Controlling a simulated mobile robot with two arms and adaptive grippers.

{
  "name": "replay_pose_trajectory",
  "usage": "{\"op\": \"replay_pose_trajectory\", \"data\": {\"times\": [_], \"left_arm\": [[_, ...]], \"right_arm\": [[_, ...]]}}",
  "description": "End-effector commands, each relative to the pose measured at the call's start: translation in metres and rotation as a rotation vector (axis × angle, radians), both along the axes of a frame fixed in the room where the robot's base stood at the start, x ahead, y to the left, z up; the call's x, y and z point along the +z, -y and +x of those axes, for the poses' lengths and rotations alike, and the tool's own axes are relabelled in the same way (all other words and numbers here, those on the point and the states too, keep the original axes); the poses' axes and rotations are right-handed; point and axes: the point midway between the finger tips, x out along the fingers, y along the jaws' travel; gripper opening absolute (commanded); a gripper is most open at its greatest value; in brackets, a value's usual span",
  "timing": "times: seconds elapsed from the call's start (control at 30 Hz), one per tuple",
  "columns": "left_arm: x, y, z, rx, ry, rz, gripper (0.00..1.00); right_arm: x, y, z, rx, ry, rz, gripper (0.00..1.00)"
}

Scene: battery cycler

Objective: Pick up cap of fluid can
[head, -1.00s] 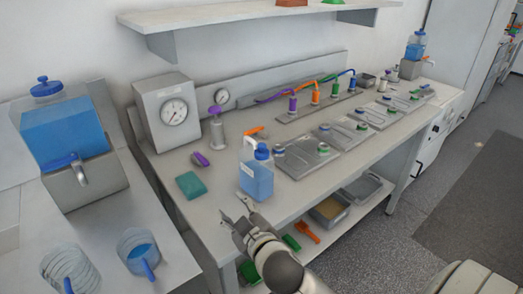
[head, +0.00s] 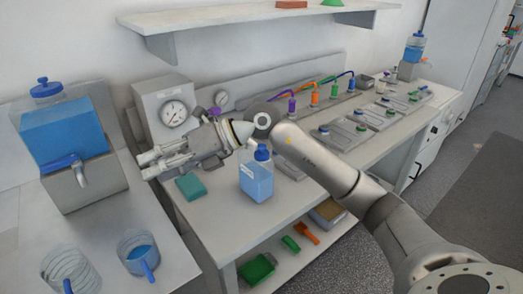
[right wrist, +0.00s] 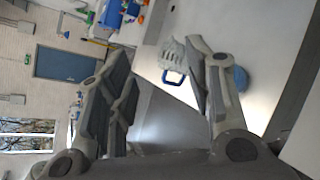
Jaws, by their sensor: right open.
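The fluid can (head: 256,182) is a clear container of blue fluid on the near edge of the workbench in the head view. Its blue cap (head: 262,153) sits on top, just below my right forearm. My right gripper (head: 144,165) is open and empty, left of the can, above the bench and pointing left, away from the cap. In the right wrist view its fingers (right wrist: 165,88) are spread with nothing between them. A round blue thing (right wrist: 241,79) shows beside one finger; I cannot tell what it is. My left gripper is not in view.
A gauge box (head: 165,105) stands behind my right gripper, and a teal block (head: 190,187) lies below it. A blue tank (head: 65,135) and jugs (head: 138,252) stand on the left bench. Trays (head: 340,137) run along the workbench. A shelf (head: 250,24) hangs above.

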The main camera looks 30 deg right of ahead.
Motion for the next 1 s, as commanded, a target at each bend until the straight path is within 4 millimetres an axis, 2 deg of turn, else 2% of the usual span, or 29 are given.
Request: {"op": "replay_pose_trajectory", "data": {"times": [0.17, 0.3, 0.4, 0.5, 0.67, 0.9, 1.0], "left_arm": [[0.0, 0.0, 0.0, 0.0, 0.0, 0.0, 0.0], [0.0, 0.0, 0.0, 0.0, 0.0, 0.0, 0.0], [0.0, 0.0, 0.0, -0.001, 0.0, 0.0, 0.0], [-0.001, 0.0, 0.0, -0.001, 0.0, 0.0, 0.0], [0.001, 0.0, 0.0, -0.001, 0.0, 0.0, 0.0], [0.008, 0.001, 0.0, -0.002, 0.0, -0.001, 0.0], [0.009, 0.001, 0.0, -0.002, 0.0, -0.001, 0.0]], "right_arm": [[-0.011, 0.095, 0.024, -0.121, -0.043, -0.434, 0.47], [-0.001, 0.18, 0.027, -0.273, -0.132, -0.701, 0.47], [0.011, 0.227, 0.021, -0.371, -0.199, -0.825, 0.47], [0.02, 0.258, 0.013, -0.44, -0.251, -0.898, 0.47], [0.018, 0.274, 0.01, -0.478, -0.288, -0.937, 0.47], [-0.016, 0.275, 0.024, -0.477, -0.288, -0.937, 0.47], [-0.024, 0.274, 0.028, -0.476, -0.286, -0.937, 0.47]]}}
